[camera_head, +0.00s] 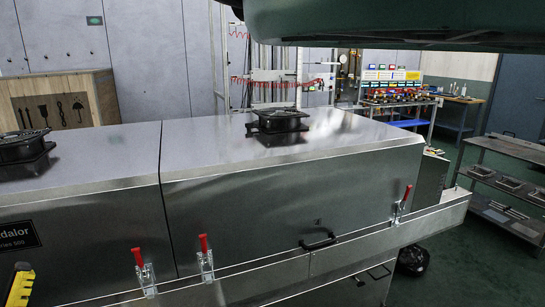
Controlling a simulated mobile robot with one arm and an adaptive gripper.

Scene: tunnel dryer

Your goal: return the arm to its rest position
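My gripper is not in view. A large dark green rounded form (400,22) hangs across the top right, close to the camera. It looks like part of my own arm, but I cannot tell which part. The tunnel dryer (270,215), a long metal housing, fills the lower left and middle of the view. Its hood panels are down, and a black handle (319,241) is on its front.
Two black fans (278,122) sit on the dryer top. Red toggle clamps (205,258) line its front. A yellow-and-black piece (20,285) is at lower left. Metal shelving (510,150) stands right, a black bag (412,260) on the floor. Green floor (470,275) is open between.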

